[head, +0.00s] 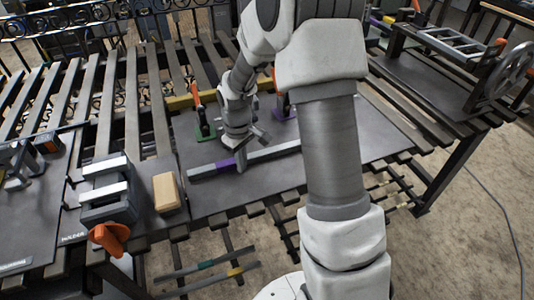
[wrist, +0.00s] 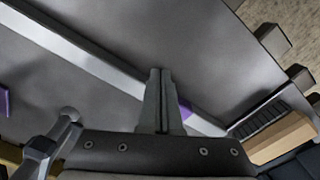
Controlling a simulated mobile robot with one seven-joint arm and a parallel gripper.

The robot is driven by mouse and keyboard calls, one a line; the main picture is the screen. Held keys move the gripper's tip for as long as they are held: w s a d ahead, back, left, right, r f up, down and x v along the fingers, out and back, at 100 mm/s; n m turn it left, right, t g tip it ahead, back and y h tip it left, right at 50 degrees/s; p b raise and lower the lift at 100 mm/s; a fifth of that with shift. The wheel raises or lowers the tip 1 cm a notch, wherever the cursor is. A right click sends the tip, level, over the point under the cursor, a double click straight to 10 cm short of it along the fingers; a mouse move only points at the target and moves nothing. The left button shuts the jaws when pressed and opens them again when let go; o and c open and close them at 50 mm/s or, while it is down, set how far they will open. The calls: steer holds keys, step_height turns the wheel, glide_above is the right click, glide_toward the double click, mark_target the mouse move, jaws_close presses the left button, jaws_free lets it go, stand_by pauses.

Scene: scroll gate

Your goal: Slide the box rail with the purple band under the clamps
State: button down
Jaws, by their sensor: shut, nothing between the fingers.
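The grey box rail (head: 270,153) lies flat on the dark plate, with its purple band (head: 203,170) near its left end. It runs diagonally in the wrist view (wrist: 85,60), where its purple band (wrist: 185,108) is partly hidden by the fingers. My gripper (head: 241,166) is shut and empty, pointing down at the rail just right of the band; contact is unclear. A clamp with a green base and orange handle (head: 203,118) stands behind the rail at left. A clamp with a purple base (head: 283,106) stands behind it at right, partly hidden by my arm.
The block also shows in the wrist view (wrist: 280,140). A yellow bar (head: 190,100) lies behind the green clamp. The plate (head: 225,198) is clear in front of the rail.

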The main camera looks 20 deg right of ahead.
steer(key=shift+w, duration=1.6)
steer(key=shift+s, duration=0.1)
steer(key=shift+s, duration=1.2)
step_height(320, 180, up, 8)
steer(key=p, duration=0.6)
